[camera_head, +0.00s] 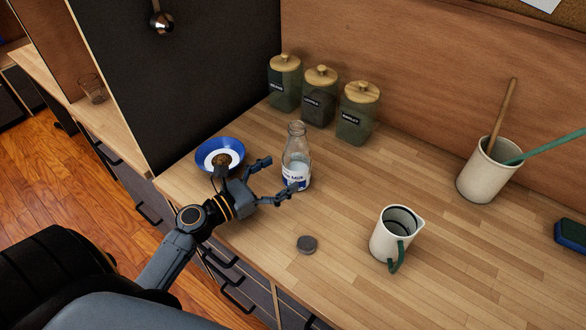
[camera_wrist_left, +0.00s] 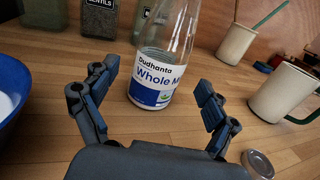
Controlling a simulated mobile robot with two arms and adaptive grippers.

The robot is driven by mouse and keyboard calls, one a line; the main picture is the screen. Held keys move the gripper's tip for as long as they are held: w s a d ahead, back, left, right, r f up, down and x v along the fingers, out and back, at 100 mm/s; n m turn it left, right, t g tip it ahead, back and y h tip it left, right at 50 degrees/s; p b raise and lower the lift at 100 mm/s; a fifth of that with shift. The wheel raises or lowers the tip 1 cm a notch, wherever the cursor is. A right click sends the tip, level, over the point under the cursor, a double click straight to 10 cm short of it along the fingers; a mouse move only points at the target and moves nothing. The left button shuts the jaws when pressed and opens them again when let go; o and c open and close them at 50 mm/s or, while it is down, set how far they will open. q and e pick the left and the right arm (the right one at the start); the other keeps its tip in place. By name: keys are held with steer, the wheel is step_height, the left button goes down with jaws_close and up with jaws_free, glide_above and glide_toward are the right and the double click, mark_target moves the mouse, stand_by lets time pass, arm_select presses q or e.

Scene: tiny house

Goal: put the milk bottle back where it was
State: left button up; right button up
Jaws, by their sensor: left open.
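The milk bottle (camera_head: 296,158) is clear glass with a blue and white label, and it stands upright on the wooden counter. It appears open at the top. In the left wrist view the bottle (camera_wrist_left: 158,85) stands just beyond and between the fingers. My left gripper (camera_head: 277,178) is open and empty, its fingers pointing at the bottle from the left. In the left wrist view the fingers (camera_wrist_left: 160,92) are spread wide to either side of the label. A round grey cap (camera_head: 307,244) lies on the counter in front of the bottle. My right gripper is not in view.
Three jars (camera_head: 320,97) stand along the wall behind. A white jug (camera_head: 396,236) and a utensil crock (camera_head: 488,172) stand to the right. Counter between bottle and crock is clear.

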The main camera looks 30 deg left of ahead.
arm_select(q)
steer(key=b+v, duration=0.1)
steer(key=v, duration=0.4)
steer(key=shift+f, duration=0.1)
steer(key=shift+s+a, duration=0.3)
steer(key=shift+s, duration=0.4)
stand_by(0.6)
